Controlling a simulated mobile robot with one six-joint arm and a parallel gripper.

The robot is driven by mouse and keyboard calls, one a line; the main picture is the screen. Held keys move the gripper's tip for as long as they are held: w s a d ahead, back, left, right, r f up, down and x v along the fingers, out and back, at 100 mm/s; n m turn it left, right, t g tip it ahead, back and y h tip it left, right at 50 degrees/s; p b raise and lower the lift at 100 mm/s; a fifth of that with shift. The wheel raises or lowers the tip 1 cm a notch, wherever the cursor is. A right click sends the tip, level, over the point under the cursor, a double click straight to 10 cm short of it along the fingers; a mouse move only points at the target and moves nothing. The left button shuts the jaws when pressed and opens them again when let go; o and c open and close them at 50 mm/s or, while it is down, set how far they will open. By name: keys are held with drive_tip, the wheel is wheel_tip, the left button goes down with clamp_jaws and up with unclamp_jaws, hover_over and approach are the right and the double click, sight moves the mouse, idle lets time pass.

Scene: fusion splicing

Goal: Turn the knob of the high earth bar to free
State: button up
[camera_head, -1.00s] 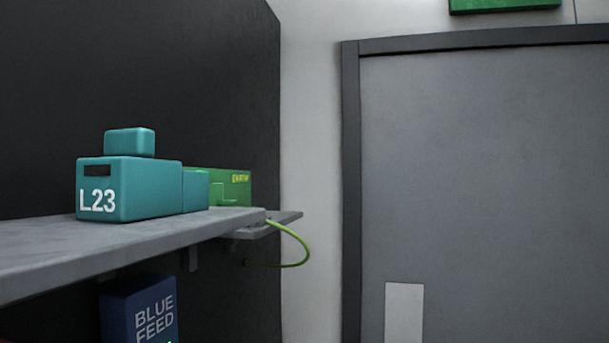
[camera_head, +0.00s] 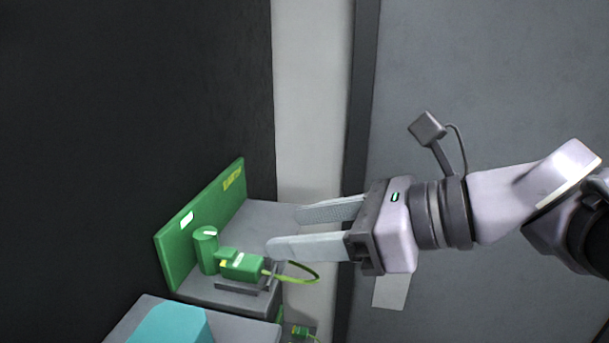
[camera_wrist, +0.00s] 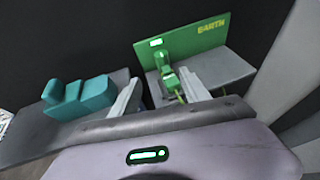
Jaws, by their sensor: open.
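The high earth bar is a green panel (camera_head: 200,225) with a yellow label, standing upright on a grey shelf. A green round knob (camera_head: 206,252) with a white mark on top stands in front of the panel. A green block (camera_head: 240,265) with a yellow-green cable sits beside the knob on a small grey plate. My gripper (camera_head: 285,232) is open and empty, reaching in from the right, its fingers pointing at the block and knob but apart from the knob. In the wrist view the EARTH panel (camera_wrist: 185,45) is ahead, with the knob (camera_wrist: 160,62) partly hidden by the block.
A teal block (camera_head: 165,325) sits on the nearer shelf, left of the earth bar in the wrist view (camera_wrist: 80,97). A smaller green piece (camera_head: 300,331) shows lower down. A dark wall stands behind; a grey door is at the right.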

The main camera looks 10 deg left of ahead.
sight(215, 240)
drive_tip(key=x, duration=1.5)
drive_tip(key=shift+w+f+p, duration=0.15)
drive_tip(key=shift+f+p, duration=0.15)
drive_tip(key=shift+p, duration=0.1)
drive_tip(key=shift+d+r, duration=0.1)
drive_tip(key=shift+d, duration=0.05)
clamp_jaws()
